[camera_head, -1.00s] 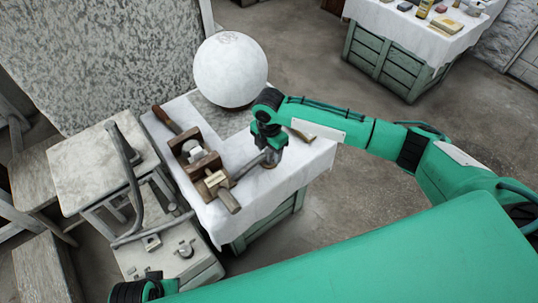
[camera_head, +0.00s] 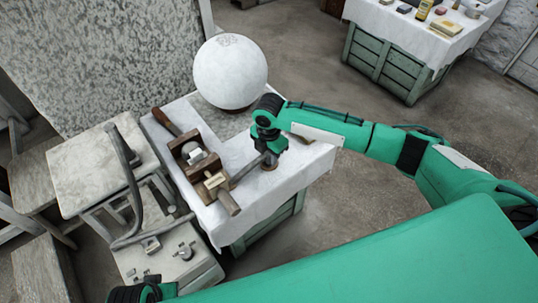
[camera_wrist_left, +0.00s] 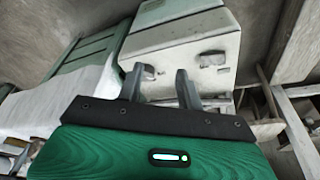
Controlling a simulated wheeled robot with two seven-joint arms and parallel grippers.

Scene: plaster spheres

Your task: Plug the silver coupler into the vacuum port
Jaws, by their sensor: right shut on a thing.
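My right gripper (camera_head: 269,158) points down over the right part of the white-draped table and is shut on a small brownish piece (camera_head: 269,166), largely hidden by the fingers. A grey bar (camera_head: 246,169) runs from beside it towards a wooden block. My left gripper (camera_wrist_left: 161,82) shows in the left wrist view, fingers apart and empty, in front of a pale box. That pale box (camera_head: 200,268), at the lower left of the head view, has small metal fittings (camera_head: 184,253) on top. A grey hose (camera_head: 130,180) loops down beside it. I cannot tell which fitting is the silver coupler or the vacuum port.
A large white plaster sphere (camera_head: 230,72) stands at the table's far end. A wooden clamp-like frame (camera_head: 196,160) and a mallet-like tool (camera_head: 218,188) lie on the white cloth (camera_head: 225,225). A pale stool (camera_head: 88,170) stands left. Open floor (camera_head: 350,205) lies to the right.

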